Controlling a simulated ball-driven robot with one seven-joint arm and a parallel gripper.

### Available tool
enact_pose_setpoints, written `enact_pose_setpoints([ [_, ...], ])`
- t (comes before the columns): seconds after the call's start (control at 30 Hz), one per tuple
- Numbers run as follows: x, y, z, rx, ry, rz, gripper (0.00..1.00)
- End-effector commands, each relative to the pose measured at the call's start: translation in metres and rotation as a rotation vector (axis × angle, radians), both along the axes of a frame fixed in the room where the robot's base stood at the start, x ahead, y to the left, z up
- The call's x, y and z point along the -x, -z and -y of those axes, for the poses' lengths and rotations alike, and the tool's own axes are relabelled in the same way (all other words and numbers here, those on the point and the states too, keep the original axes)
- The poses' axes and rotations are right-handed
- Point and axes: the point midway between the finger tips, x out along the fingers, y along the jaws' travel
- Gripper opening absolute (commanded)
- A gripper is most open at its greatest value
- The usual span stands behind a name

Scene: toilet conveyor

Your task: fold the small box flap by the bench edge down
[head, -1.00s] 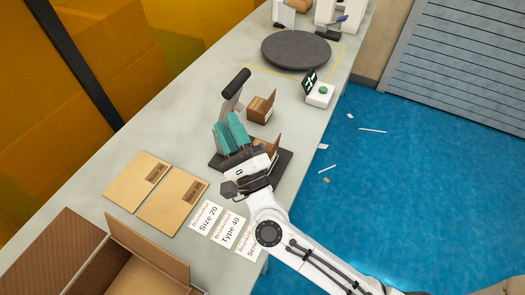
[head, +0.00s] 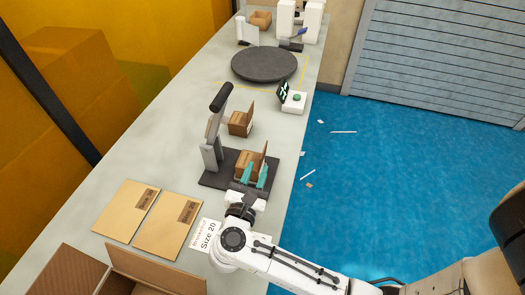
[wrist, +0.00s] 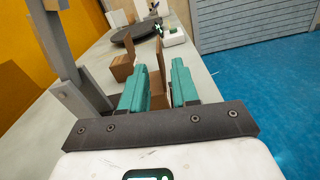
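The small brown box (head: 246,160) sits on a dark base plate (head: 212,180) near the bench edge. Its flap (head: 264,150) stands up on the side facing the edge. My gripper (head: 254,172) is at the near side of the box, with its teal fingers spread apart. In the wrist view, my gripper (wrist: 158,85) is open, and the upright flap (wrist: 155,68) shows in the gap between the fingers. I cannot tell whether either finger touches the flap. The fingers hide part of the box.
A grey post with a black handle (head: 221,97) rises left of the box. A second small box (head: 239,124) stands behind. Beyond are a green-button unit (head: 295,102) and a dark round turntable (head: 264,64). Flat cartons (head: 168,226) and an open box (head: 150,268) lie nearer.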

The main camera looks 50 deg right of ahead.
Motion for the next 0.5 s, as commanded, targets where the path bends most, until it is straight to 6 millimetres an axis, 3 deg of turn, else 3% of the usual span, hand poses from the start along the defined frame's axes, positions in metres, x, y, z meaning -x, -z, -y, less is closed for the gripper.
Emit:
enact_pose_setpoints([
  [0.23, -0.015, -0.003, 0.042, 0.000, 0.001, 0.000, 0.30],
  [0.5, -0.025, -0.001, 0.065, 0.001, -0.002, -0.001, 0.30],
])
